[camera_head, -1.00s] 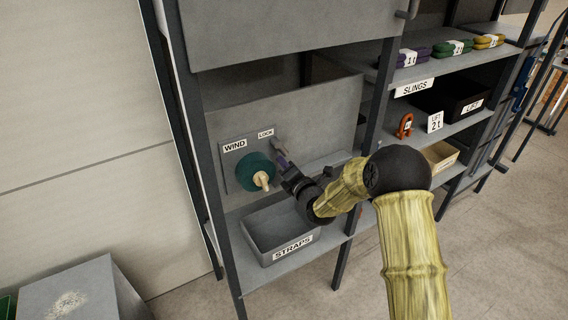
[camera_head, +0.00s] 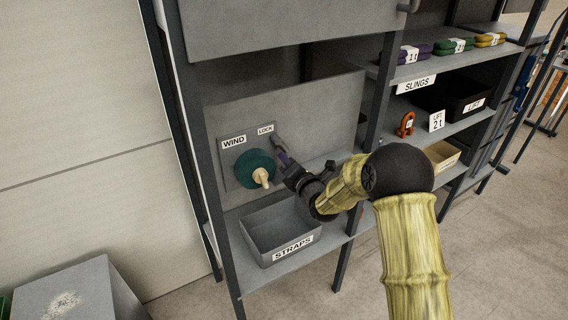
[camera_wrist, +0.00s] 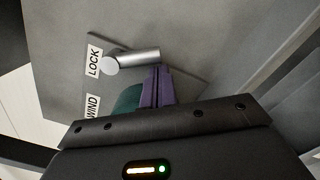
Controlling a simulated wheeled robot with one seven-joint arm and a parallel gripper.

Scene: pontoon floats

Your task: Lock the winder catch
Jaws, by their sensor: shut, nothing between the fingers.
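The winder catch (camera_wrist: 132,60) is a silver lever with a round pivot beside the LOCK label (camera_wrist: 94,60) in the wrist view. In that view it lies nearly level, its free end just above my fingertips. In the head view the catch (camera_head: 276,142) is small and partly hidden by my gripper. The green winder drum (camera_head: 254,168) with its cream knob (camera_head: 262,178) sits below the labels, left of my gripper. My gripper (camera_wrist: 157,72) has purple fingers, shut and empty, at the lever's free end. I cannot tell whether they touch. It also shows in the head view (camera_head: 284,158).
A grey bin labelled STRAPS (camera_head: 270,242) stands on the shelf below the winder. The panel's WIND label (camera_head: 234,142) is left of LOCK. Shelves with slings (camera_head: 458,46), an orange shackle (camera_head: 405,124) and a black box (camera_head: 455,98) stand at the right.

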